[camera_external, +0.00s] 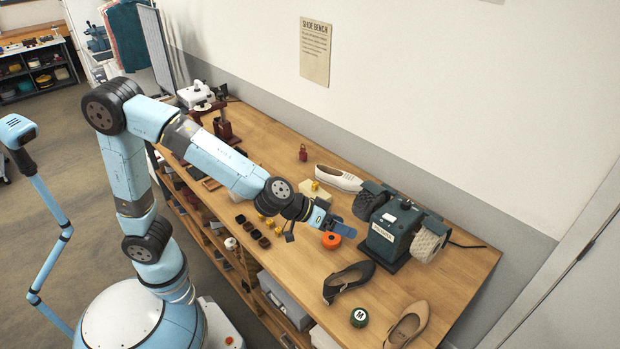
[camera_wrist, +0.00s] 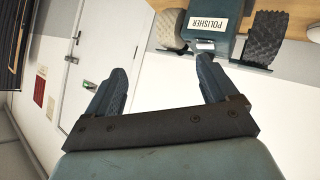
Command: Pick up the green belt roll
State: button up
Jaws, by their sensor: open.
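A small round dark green roll (camera_external: 359,317) with a white letter M on its top lies flat near the front right of the bench, between a black shoe and a beige shoe. It does not show in the wrist view. My gripper (camera_external: 340,228) is over the bench beside the polisher, well back from the green roll and above the orange roll. In the wrist view my gripper (camera_wrist: 163,80) has its two fingers spread wide with nothing between them.
The polisher (camera_external: 390,233) stands right of my gripper, and also shows in the wrist view (camera_wrist: 205,20). The orange roll (camera_external: 331,240) lies below it. The black shoe (camera_external: 348,281) and beige shoe (camera_external: 407,325) flank the green roll closely. A white shoe (camera_external: 338,178) lies farther back.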

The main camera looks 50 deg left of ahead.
jog(key=s+d+r+m+t, duration=0.1)
jog(key=s+d+r+m, duration=0.15)
jog(key=s, duration=0.45)
jog(key=s+d+r+m+t, duration=0.1)
jog(key=s+d+r+m, duration=0.15)
jog(key=s, duration=0.55)
send_near(352, 316)
jog(key=x, duration=1.1)
jog(key=shift+d+f, duration=0.1)
jog(key=shift+f, duration=0.15)
jog(key=c, duration=1.2)
jog(key=shift+o, duration=0.2)
jog(key=shift+r, duration=0.15)
